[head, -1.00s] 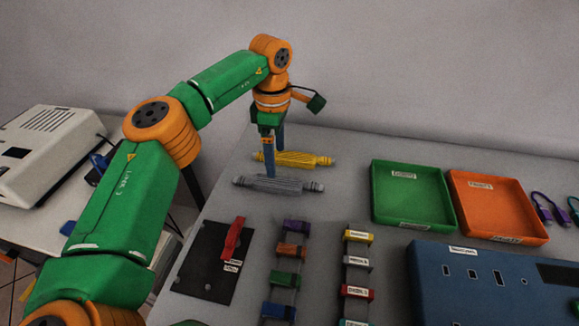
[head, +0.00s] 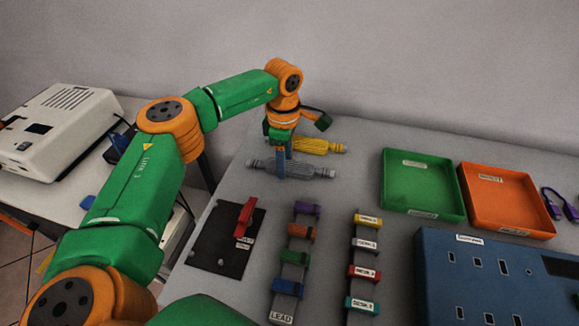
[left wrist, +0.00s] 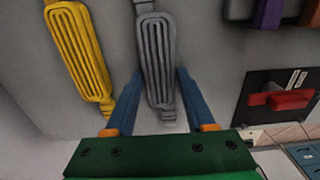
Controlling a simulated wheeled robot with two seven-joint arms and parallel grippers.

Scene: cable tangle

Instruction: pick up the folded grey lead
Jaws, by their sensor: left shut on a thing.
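The folded grey lead (head: 310,172) lies on the table near its back left, its loops bundled lengthwise with a plug at each end. It also shows in the left wrist view (left wrist: 157,50), between my fingers. My left gripper (head: 284,168) points straight down at the middle of the grey lead and is shut on it, one finger on each side. In the left wrist view my left gripper (left wrist: 158,75) straddles the bundle. The lead appears to be still at table level. My right gripper is not in view.
A folded yellow lead (head: 318,146) lies close behind the grey one. A black panel with a red lever (head: 246,217) stands in front. Coloured clips in rows, a green tray (head: 424,213), an orange tray (head: 510,232) and a blue panel (head: 430,275) are to the right.

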